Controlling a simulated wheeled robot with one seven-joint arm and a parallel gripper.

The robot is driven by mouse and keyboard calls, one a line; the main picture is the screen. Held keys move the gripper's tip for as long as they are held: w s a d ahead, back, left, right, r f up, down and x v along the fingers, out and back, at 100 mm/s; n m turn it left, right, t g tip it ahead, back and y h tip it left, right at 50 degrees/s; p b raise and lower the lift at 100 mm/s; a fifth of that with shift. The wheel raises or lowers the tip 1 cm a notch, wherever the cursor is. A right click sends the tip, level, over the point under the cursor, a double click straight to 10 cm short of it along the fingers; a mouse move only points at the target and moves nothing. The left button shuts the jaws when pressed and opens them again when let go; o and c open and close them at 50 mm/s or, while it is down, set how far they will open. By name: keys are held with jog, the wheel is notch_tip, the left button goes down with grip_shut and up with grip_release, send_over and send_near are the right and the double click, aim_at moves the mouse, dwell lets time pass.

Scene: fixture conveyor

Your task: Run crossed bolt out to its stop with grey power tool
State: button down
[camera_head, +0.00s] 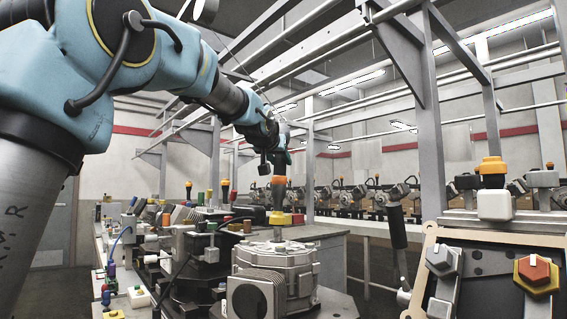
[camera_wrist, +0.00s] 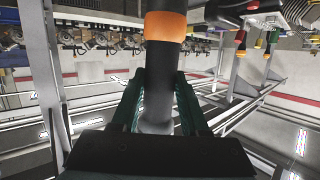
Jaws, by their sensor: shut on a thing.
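My gripper (camera_head: 280,158) is at the end of my outstretched arm, above a grey ribbed housing (camera_head: 290,262). It is shut on the power tool (camera_head: 279,195), which is dark grey with an orange band and hangs upright, tip down. In the wrist view, the dark green fingers of my gripper (camera_wrist: 158,88) hold both sides of the tool's dark shaft (camera_wrist: 159,62). The tool's lower end is over the top of the housing, near a small upright post (camera_head: 278,236). I cannot tell whether they touch. No cross mark is readable, so I cannot pick out the crossed bolt.
A tilted board (camera_head: 480,262) at the right carries a grey hexagonal knob (camera_head: 441,261) and a red one on yellow (camera_head: 534,270). A white block with an orange top (camera_head: 494,203) stands behind it. Crowded fixtures (camera_head: 185,240) lie left of the housing. Metal frame posts rise behind.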

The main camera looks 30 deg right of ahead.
aim_at(279, 181)
jog(key=shift+d+r, duration=0.1)
jog(key=shift+d, duration=0.05)
dwell(0.4)
jog(key=shift+s+f+b, duration=0.1)
jog(key=shift+f+b, duration=0.15)
jog(key=shift+b, duration=0.15)
jog(key=shift+f+b, duration=2.4)
jog(key=shift+f, duration=0.15)
jog(key=shift+f+b, duration=0.8)
jog(key=shift+f, duration=0.2)
jog(key=shift+r, duration=0.4)
dwell(2.0)
